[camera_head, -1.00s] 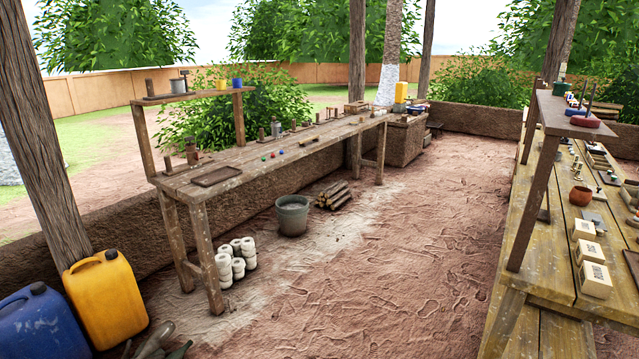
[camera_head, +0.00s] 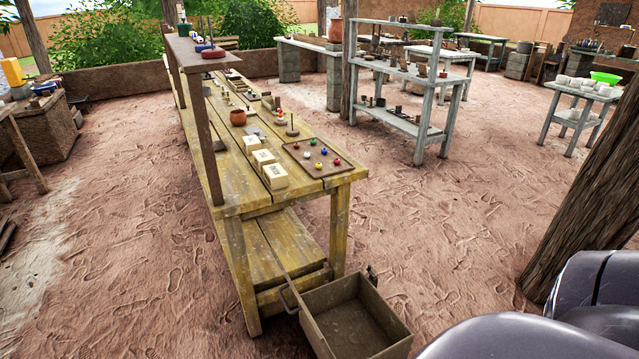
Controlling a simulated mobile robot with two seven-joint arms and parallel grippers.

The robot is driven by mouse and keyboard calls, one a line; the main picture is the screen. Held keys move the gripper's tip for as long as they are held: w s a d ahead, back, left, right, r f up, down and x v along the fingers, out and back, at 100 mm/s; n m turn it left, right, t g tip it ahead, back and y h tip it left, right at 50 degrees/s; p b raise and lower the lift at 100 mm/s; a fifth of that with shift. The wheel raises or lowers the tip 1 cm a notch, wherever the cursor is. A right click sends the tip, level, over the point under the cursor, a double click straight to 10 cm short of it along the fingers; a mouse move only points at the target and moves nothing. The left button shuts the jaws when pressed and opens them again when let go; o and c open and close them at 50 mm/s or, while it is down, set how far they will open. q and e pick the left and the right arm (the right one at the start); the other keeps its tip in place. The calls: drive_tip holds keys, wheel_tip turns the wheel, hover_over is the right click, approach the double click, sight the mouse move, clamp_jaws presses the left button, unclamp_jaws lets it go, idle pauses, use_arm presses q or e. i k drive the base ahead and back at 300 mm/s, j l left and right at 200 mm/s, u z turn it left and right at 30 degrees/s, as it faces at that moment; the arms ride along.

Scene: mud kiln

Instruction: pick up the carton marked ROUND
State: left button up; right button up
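Three small pale cartons stand in a row on the yellow wooden bench (camera_head: 232,196), near its close end: a far one (camera_head: 252,142), a middle one (camera_head: 264,157) and a near one (camera_head: 274,176). Each has dark lettering, too small to read now, so I cannot tell which is marked ROUND. Neither of my grippers is in view.
A brown tray (camera_head: 296,147) with several coloured balls lies right of the cartons. An orange pot (camera_head: 238,117) stands behind them. A raised shelf on a post (camera_head: 208,140) is at their left. Bare ground lies around.

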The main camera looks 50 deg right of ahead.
sight(274, 174)
drive_tip(key=i+j+z, duration=0.1)
drive_tip(key=z, duration=0.25)
drive_tip(key=j+z, duration=0.25)
drive_tip(key=z, duration=0.15)
drive_tip(key=j+z, duration=0.2)
drive_tip(key=z, duration=0.15)
drive_tip(key=i+j+z, duration=0.1)
drive_tip(key=j+z, duration=0.6)
drive_tip(key=z, duration=0.15)
drive_tip(key=j+z, duration=0.2)
drive_tip(key=j, duration=0.35)
